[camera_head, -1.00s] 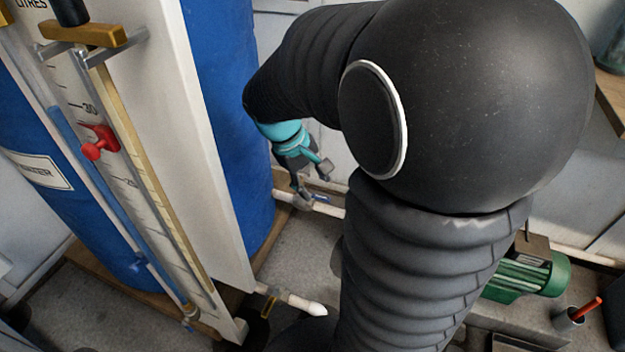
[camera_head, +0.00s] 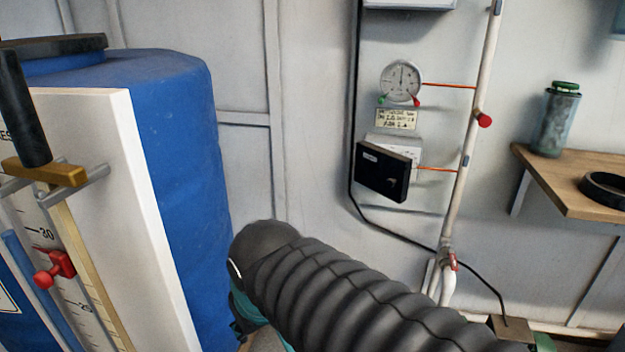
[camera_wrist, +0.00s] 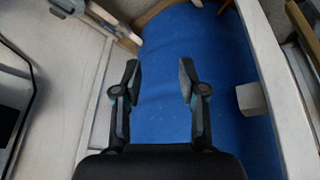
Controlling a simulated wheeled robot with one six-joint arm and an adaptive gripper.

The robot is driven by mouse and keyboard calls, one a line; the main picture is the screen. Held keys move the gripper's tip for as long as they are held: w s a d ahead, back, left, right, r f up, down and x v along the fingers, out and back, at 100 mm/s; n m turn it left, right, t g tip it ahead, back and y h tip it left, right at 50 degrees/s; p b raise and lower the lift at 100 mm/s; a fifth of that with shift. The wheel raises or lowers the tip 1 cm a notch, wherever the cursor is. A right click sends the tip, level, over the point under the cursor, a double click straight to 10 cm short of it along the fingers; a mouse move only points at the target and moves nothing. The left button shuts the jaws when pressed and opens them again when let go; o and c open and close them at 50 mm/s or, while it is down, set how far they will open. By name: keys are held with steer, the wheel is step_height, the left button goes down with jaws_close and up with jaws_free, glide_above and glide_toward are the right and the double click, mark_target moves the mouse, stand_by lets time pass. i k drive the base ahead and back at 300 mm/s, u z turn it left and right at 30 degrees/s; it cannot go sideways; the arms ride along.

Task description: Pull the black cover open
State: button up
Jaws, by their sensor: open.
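The black cover (camera_head: 382,171) is on the front of a small white box (camera_head: 394,146) on the back wall, below a round gauge. It looks slightly swung out from the box, its left side nearer to me. In the wrist view my gripper (camera_wrist: 158,82) is open and empty, with the blue barrel (camera_wrist: 158,110) behind its fingers. In the head view my sleeved arm reaches across the lower middle, and the gripper is mostly hidden below it at the lower left, well apart from the cover. I cannot make out the cover in the wrist view.
A blue barrel (camera_head: 180,150) and a white scale board (camera_head: 125,190) stand at the left. A pipe (camera_head: 474,140) with red valve handles runs right of the box. A wooden shelf (camera_head: 575,190) holds a jar (camera_head: 557,120) at the right. The wall before the cover looks clear.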

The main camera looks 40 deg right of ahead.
mark_target(384, 171)
steer(key=k, duration=1)
steer(key=u, duration=1.25)
steer(key=i, duration=1)
steer(key=z, duration=2.45)
